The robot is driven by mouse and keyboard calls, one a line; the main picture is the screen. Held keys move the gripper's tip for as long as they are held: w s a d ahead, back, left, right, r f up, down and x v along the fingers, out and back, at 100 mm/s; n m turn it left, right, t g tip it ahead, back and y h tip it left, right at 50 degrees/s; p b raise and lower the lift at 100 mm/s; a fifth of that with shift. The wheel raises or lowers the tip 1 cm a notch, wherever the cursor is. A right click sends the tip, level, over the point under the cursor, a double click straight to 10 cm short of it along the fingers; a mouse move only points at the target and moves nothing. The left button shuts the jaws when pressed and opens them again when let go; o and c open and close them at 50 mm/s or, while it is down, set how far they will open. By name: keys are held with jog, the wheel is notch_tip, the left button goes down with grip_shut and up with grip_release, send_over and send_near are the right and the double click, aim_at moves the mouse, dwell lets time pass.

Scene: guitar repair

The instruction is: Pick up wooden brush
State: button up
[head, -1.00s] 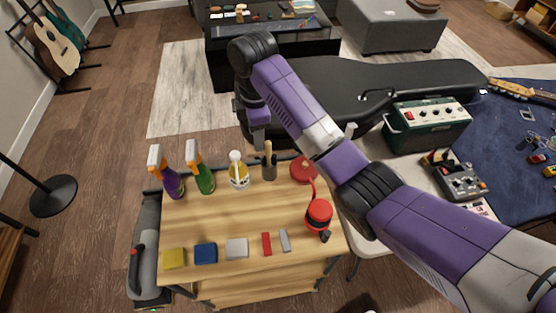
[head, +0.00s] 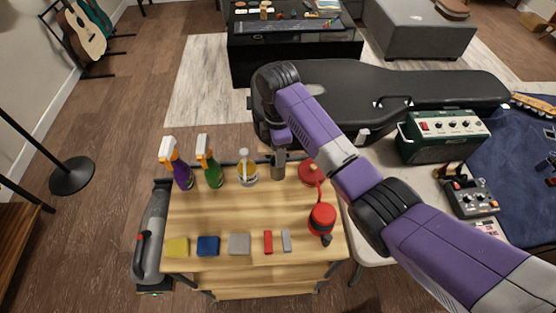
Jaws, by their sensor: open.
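The wooden brush is not clearly visible now. A second ago, a wooden handle stood upright in a dark cup at the back of the wooden cart top, between the yellow bottle (head: 247,170) and the red round item (head: 311,173). My gripper (head: 279,163) is now over that spot, pointing down, and covers the handle and most or all of the cup. The jaws are open. I cannot tell whether the handle is between the fingers.
Purple (head: 180,173) and green (head: 209,171) spray bottles stand left of the yellow bottle on the cart top (head: 220,213). Several small blocks line its front edge. A black guitar case (head: 350,85) lies behind.

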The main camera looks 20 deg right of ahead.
jog(key=shift+f, duration=0.2)
grip_shut()
jog(key=shift+r, duration=0.15)
